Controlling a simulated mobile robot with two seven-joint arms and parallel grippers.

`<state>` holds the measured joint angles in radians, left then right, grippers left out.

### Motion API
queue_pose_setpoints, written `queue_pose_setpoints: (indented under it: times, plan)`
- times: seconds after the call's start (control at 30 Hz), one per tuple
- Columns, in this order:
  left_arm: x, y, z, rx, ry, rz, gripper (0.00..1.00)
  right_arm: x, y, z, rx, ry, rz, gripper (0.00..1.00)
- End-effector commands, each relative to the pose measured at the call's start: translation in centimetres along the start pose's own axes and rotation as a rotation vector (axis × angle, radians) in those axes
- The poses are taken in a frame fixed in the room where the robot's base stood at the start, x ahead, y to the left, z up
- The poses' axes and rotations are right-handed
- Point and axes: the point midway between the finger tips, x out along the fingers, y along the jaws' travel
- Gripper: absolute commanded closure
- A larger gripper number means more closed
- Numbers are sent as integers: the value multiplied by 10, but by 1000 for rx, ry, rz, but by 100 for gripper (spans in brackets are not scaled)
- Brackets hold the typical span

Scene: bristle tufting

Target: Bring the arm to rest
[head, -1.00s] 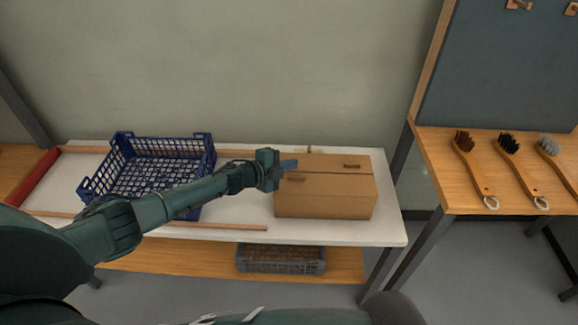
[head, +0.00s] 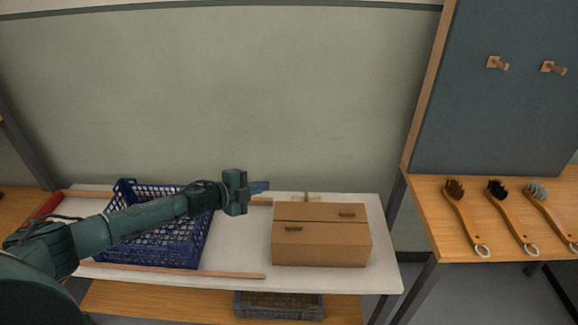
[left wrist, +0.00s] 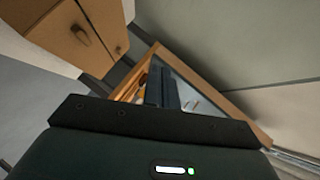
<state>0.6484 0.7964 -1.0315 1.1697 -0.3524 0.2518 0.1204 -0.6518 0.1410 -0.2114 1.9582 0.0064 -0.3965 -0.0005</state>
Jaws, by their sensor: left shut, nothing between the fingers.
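My left arm reaches in from the left over the blue crate in the head view. Its gripper (head: 260,187) is shut and empty, held above the white table between the crate and the cardboard box. In the left wrist view the shut fingers (left wrist: 162,85) point toward the dark pegboard panel and the wooden bench. My right gripper is in neither view.
The blue crate (head: 160,255) sits on the white table (head: 240,235). A closed cardboard box (head: 320,248) stands to its right. Three brushes lie on the wooden bench (head: 445,215) at the right, below a dark panel (head: 490,120) with pegs. A grey crate (head: 278,308) is on the lower shelf.

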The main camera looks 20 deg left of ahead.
Motion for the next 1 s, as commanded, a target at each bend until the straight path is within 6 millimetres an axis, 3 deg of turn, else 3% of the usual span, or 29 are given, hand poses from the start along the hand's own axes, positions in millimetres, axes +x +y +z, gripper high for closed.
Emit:
queue_pose_setpoints:
  times: [0.17, 0.27, 0.33, 0.47, 0.63, 0.8, 1.0]
  plan:
    - [4, 6, -11, -22, 2, -7, 100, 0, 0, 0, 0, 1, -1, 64]
    - [14, 23, -42, -106, -14, -32, 100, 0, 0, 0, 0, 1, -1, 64]
    - [19, 41, -74, -212, -47, -55, 100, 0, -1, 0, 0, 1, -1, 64]
    - [7, 73, -129, -477, -177, -77, 100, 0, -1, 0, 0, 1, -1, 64]
    - [-50, 112, -165, -834, -423, -23, 100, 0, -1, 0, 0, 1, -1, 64]
    - [-116, 142, -177, -1066, -634, 68, 100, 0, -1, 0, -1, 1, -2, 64]
    - [-178, 165, -187, -1224, -807, 160, 100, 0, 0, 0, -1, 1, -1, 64]
